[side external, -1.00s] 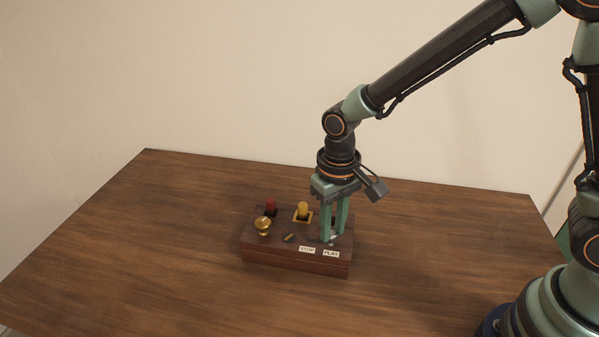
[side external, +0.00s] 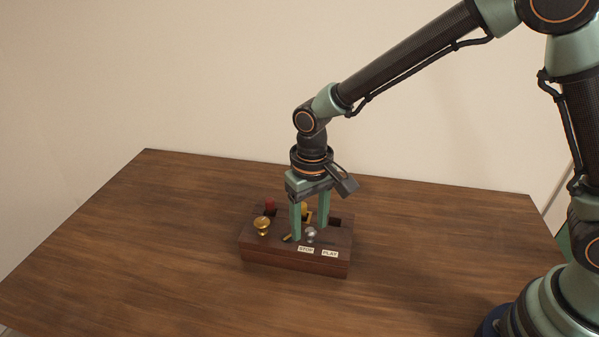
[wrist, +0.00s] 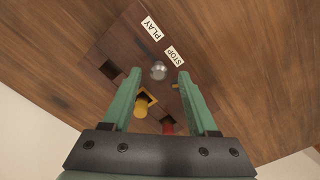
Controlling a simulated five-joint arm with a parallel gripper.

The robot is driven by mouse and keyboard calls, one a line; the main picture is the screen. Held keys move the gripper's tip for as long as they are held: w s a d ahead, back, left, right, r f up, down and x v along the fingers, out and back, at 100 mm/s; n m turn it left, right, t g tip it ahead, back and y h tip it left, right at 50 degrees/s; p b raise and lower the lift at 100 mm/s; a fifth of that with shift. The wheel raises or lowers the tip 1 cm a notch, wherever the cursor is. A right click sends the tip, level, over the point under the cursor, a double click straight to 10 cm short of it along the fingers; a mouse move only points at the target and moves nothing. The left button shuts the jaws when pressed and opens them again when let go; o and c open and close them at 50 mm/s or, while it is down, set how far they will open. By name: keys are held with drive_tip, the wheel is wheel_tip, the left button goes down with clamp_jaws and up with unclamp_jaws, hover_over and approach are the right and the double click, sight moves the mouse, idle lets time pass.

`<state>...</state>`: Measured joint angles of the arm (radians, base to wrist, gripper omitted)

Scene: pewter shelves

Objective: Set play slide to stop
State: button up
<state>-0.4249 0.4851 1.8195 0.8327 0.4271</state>
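The silver play slide knob (side external: 310,232) stands on a dark wooden control box, behind the STOP label (side external: 306,249) and left of the PLAY label (side external: 329,253). My gripper (side external: 309,234) points straight down over the box, with its green fingers spread on either side of the knob. In the wrist view the knob (wrist: 158,71) shows between the two fingertips, with a gap to each. The STOP label (wrist: 175,56) and PLAY label (wrist: 152,28) lie beyond it, the knob nearer STOP.
The wooden table (side external: 150,230) around is clear.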

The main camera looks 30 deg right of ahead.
sight(310, 229)
wheel_tip(310, 229, up, 12)
idle(0.6)
drive_tip(key=shift+r, duration=0.1)
drive_tip(key=s+d+r+t, duration=0.2)
drive_tip(key=s+d, duration=0.3)
drive_tip(key=d, duration=0.3)
drive_tip(key=s+d+r+t, duration=0.2)
drive_tip(key=s+d, duration=0.3)
drive_tip(key=d, duration=0.4)
drive_tip(key=shift+d+r+t, duration=0.2)
drive_tip(key=shift+r+t, duration=0.1)
drive_tip(key=shift+t, duration=0.5)
